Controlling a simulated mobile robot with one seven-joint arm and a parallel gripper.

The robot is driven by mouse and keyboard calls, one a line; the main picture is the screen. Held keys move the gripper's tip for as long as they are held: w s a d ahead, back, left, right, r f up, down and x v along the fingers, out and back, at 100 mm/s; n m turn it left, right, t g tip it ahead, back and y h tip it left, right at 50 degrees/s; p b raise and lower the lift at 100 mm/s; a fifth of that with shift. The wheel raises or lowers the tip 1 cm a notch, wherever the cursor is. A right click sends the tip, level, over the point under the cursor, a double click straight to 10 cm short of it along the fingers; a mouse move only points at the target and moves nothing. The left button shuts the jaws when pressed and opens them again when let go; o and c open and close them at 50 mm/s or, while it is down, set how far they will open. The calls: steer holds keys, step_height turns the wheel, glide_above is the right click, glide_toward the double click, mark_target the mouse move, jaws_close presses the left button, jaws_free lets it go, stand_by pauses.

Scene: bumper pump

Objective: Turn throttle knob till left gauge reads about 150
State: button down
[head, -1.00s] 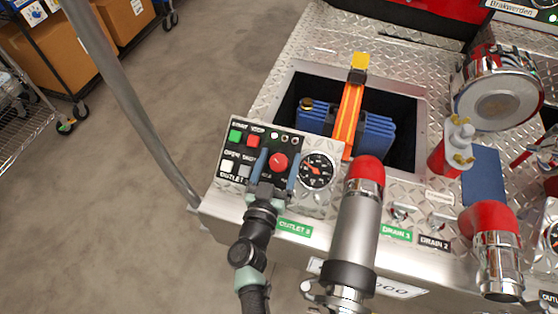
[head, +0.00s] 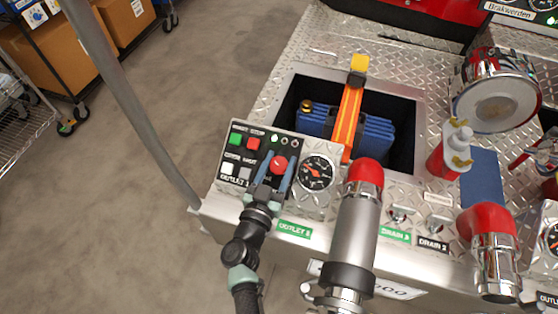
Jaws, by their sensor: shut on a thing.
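The red throttle knob (head: 278,164) sits on the black control panel at the bumper's left end. My gripper (head: 276,170) has its two blue fingers on either side of the knob and is shut on it. The fingers hide part of the knob's sides and the panel below it. The left gauge (head: 317,173) is a round black dial just right of the knob. Its orange-red needle points to the upper left; the numbers are too small to read.
Green, red and pale buttons (head: 234,139) lie left of the knob. A grey pipe with a red elbow (head: 365,172) rises close to the gauge's right. Behind is an open bin with blue hose (head: 378,135) and an orange strap. A grey pole (head: 125,95) stands at the left.

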steer(key=m+g+h+p, duration=0.1)
steer(key=m+h, duration=0.1)
steer(key=m, duration=0.1)
steer(key=shift+a+r+h, duration=0.1)
steer(key=shift+r+h, duration=0.05)
steer(key=shift+h, duration=0.25)
steer(key=m+g+h, duration=0.1)
steer(key=m, duration=0.1)
steer(key=m+g+h, duration=0.1)
steer(key=shift+f+m+g+h, duration=0.2)
steer(key=shift+m+g+h, duration=0.1)
steer(key=shift+m, duration=0.1)
steer(key=m+g+h+b, duration=0.1)
steer(key=m+g, duration=0.1)
steer(key=m+g+h+b, duration=0.1)
steer(key=m+g, duration=0.1)
steer(key=m, duration=0.1)
steer(key=shift+f+h+b, duration=0.15)
steer(key=shift+h+b, duration=0.15)
steer(key=shift+s+m+g+b, duration=0.1)
steer(key=shift+m+g+b, duration=0.6)
steer(key=shift+m+g, duration=0.45)
steer(key=shift+g, duration=0.35)
steer(key=shift+c, duration=1.3)
jaws_free()
steer(key=v, duration=1.2)
steer(key=shift+s+a+b, duration=0.15)
steer(key=shift+a+b, duration=0.2)
steer(key=shift+b, duration=0.05)
